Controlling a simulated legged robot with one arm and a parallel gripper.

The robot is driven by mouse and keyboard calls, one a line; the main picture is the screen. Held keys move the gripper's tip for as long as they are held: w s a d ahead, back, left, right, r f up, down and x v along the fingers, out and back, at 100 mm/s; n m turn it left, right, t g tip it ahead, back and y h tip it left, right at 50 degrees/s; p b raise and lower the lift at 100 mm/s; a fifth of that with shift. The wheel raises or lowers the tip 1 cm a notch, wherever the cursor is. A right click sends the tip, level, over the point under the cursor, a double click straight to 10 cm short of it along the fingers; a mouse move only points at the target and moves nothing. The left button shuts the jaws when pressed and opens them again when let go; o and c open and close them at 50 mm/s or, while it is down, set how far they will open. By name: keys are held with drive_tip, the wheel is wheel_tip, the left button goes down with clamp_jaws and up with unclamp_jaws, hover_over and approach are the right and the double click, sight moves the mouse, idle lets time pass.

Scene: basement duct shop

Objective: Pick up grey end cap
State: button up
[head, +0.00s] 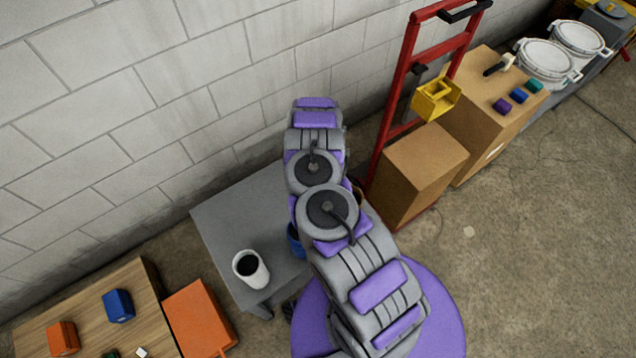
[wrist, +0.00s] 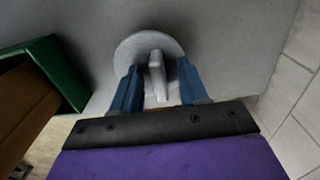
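The grey end cap (wrist: 127,45) is a pale round disc with a raised upright grip (wrist: 157,75) across its middle. In the wrist view it is on the grey table top (wrist: 225,40), straight ahead of my gripper (wrist: 158,80). The two blue fingers are open, one on each side of the raised grip, with a gap showing on both sides. The fingers overlap the lower part of the disc in the picture; I cannot tell whether they touch it.
A green box (wrist: 62,70) with something brown inside is left of the cap. In the head view, a white cup (head: 258,272) stands on the grey table (head: 225,225). A red hand truck (head: 392,120) and cardboard boxes (head: 410,175) are right; the block wall (head: 150,100) is behind.

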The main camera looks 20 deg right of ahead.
clamp_jaws()
idle(0.3)
